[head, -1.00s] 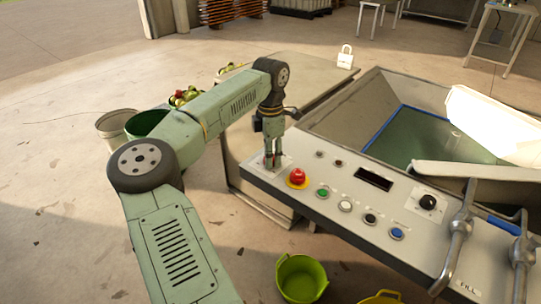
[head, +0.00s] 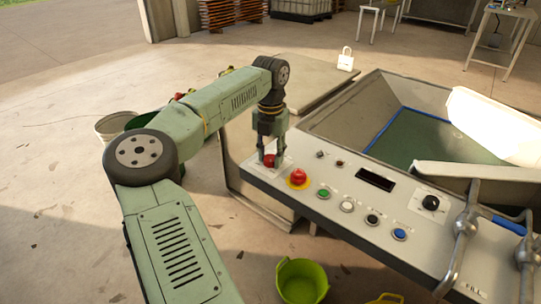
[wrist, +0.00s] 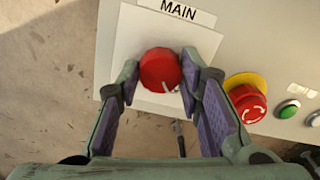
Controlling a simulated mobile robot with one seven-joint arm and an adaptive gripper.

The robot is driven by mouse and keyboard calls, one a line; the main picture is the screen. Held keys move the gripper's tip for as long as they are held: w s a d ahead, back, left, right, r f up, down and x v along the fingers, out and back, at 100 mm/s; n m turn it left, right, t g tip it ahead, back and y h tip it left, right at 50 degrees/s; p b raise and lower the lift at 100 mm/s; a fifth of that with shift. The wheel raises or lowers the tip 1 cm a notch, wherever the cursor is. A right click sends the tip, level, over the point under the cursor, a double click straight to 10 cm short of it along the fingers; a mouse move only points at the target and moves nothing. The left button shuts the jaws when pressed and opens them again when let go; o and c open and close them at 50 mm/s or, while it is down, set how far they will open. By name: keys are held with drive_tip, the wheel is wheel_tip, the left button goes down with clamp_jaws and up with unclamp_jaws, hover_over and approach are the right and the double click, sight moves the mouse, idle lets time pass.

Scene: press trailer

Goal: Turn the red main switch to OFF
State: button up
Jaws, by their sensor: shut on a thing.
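The red main switch (wrist: 160,68) is a round red knob on a pale square plate (wrist: 125,40) under a label reading MAIN. A small white mark on the knob points to the lower right in the wrist view. My gripper (wrist: 160,74) is shut on the knob, with one finger on each side of it. In the head view my gripper (head: 269,152) points down at the left end of the control panel, and the red switch (head: 269,161) shows between the fingers. No OFF lettering can be read.
A red mushroom button (head: 299,177) on a yellow ring sits just right of my gripper. Green (head: 323,193), white, black and blue buttons follow along the panel. A green bucket (head: 302,281) stands on the floor in front.

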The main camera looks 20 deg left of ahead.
sight(271, 158)
drive_tip(key=shift+n, duration=0.6)
drive_tip(key=o, duration=1.2)
wheel_tip(271, 158, up, 12)
idle(0.3)
